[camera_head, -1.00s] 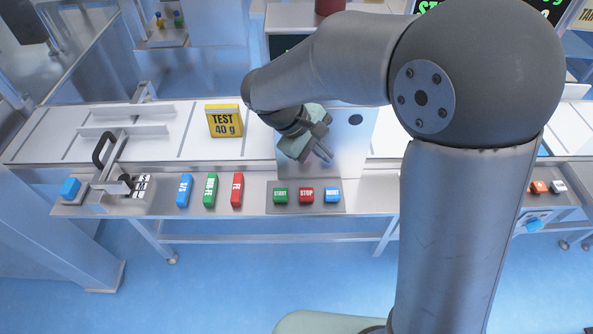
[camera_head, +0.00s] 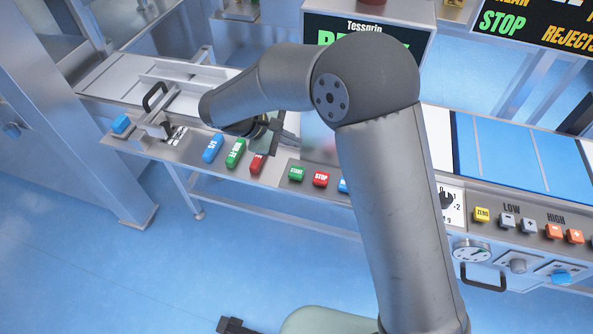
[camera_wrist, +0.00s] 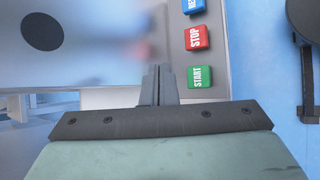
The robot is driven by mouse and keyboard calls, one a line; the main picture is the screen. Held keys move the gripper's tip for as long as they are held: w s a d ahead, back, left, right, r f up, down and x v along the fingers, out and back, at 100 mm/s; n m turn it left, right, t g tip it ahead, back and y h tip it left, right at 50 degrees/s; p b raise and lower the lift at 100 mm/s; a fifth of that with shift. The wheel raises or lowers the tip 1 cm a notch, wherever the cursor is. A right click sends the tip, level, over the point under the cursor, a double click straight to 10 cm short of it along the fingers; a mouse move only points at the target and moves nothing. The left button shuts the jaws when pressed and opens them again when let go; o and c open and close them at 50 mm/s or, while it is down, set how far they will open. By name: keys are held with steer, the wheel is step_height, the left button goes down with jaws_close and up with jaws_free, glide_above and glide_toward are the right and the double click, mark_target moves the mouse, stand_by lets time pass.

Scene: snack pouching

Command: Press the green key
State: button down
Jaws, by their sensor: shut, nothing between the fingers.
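A green START key (camera_head: 297,174) sits on the front control panel, left of a red STOP key (camera_head: 321,179). In the wrist view the START key (camera_wrist: 201,77) lies just right of my fingers, with the STOP key above it. A second green key (camera_head: 235,153) stands further left, between a blue key (camera_head: 213,148) and a red key (camera_head: 258,163). My gripper (camera_head: 276,146) appears above and behind the panel, near that red key and left of START. In the wrist view my gripper (camera_wrist: 157,70) is shut and empty, apart from the keys.
A blue key (camera_head: 343,185) right of STOP is partly hidden by my arm. A metal plate with a dark round spot (camera_wrist: 42,32) lies left of my fingers in the wrist view. A black-handled fixture (camera_head: 157,98) stands at the left. Yellow ZERO and orange keys are at the right.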

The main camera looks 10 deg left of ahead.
steer(key=b, duration=0.5)
glide_toward(304, 168)
steer(key=shift+d+r+x, duration=0.1)
steer(key=shift+x, duration=1.05)
steer(key=shift+d+r+x, duration=0.1)
steer(key=shift+x, duration=1.05)
steer(key=shift+f, duration=0.1)
steer(key=shift+w+f+b, duration=0.1)
steer(key=shift+f+b, duration=0.15)
steer(key=shift+b, duration=0.25)
